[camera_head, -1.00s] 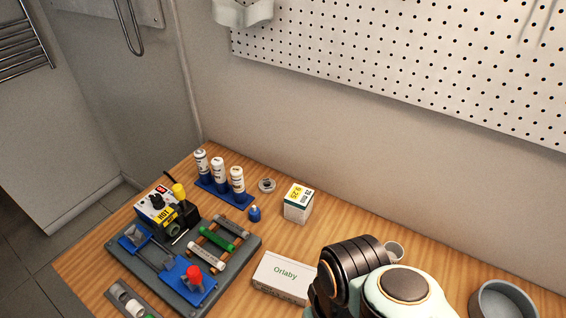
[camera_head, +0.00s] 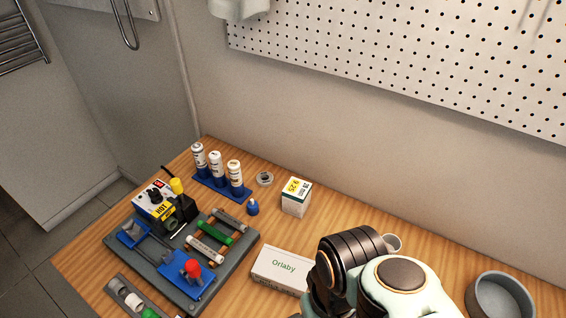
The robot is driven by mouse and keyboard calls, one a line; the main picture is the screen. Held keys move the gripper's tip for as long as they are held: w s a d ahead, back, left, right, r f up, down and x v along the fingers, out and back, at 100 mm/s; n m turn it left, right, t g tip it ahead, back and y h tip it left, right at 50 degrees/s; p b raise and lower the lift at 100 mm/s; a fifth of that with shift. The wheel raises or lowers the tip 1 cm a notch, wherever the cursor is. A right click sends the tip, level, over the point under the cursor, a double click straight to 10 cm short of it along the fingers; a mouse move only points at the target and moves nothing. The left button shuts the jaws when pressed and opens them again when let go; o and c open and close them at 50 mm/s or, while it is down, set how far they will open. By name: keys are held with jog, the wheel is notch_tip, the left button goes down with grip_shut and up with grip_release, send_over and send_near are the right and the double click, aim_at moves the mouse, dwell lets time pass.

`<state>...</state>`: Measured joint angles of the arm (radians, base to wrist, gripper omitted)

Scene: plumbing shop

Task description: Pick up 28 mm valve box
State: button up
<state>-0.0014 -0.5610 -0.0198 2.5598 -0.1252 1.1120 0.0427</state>
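The 28 mm valve box (camera_head: 295,205) is a small white carton with a yellow price label on its top. It stands upright on the wooden bench towards the back, clear of the things around it. My arm comes in at the bottom right, in front of and to the right of the box. My gripper is not visible; only dark and pale green arm links show. The arm is apart from the valve box in the picture.
A white Orlaby box (camera_head: 281,268) lies between the valve box and the front, beside my arm. A blue rack of white bottles (camera_head: 219,188), a metal ring (camera_head: 265,178) and a grey tool board (camera_head: 228,276) are left. A grey bowl (camera_head: 499,299) is right.

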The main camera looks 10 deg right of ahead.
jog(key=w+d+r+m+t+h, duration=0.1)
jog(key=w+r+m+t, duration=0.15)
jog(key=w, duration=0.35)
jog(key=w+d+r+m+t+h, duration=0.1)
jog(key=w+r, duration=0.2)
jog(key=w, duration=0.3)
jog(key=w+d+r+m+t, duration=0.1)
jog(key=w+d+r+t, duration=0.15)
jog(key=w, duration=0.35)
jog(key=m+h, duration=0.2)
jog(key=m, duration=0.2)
send_over(298, 193)
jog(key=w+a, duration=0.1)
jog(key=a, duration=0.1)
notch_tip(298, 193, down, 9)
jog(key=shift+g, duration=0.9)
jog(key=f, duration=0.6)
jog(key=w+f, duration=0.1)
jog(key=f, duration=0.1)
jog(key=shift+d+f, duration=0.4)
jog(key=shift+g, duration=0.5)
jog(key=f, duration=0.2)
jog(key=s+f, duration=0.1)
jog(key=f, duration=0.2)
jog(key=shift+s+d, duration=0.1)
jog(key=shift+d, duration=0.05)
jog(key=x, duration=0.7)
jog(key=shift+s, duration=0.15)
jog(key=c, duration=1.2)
